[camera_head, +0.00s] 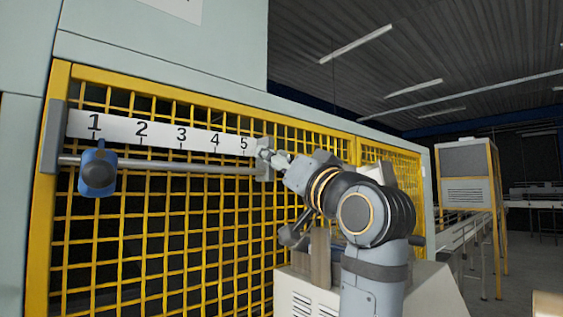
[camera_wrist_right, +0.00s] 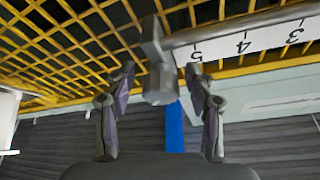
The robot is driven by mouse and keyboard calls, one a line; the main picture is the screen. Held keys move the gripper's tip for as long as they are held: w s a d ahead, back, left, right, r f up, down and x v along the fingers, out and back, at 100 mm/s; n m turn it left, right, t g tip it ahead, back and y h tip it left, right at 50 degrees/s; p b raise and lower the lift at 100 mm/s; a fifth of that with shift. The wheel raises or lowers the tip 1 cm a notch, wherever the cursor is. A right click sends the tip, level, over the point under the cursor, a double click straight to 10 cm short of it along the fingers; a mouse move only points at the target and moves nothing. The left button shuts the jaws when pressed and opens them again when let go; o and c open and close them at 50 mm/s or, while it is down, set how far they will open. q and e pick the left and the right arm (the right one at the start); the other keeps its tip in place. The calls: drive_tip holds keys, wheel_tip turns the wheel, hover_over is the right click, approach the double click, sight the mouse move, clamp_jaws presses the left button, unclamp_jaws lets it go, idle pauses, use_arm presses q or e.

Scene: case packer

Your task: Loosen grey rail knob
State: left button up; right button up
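A grey knob (camera_wrist_right: 161,84) sits by the bracket at the rail's end near the 5, in the right wrist view. My right gripper (camera_wrist_right: 160,72) is open, with one finger on each side of the knob and gaps showing between. In the head view my right gripper (camera_head: 270,157) is at the right end of the grey rail (camera_head: 190,167) and hides the knob. The rail runs below a white scale (camera_head: 160,134) numbered 1 to 5. My left gripper is not in view.
A yellow mesh guard (camera_head: 150,235) stands behind the rail. Grey brackets (camera_head: 53,150) hold the rail off it. The rail is clear between the slider and my right gripper. A conveyor (camera_head: 462,232) and a yellow-framed cabinet (camera_head: 467,175) stand farther right.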

drive_tip(key=shift+s+d, duration=0.15)
drive_tip(key=v, duration=1.1)
drive_tip(key=shift+s+f, duration=0.2)
drive_tip(key=shift+f, duration=0.05)
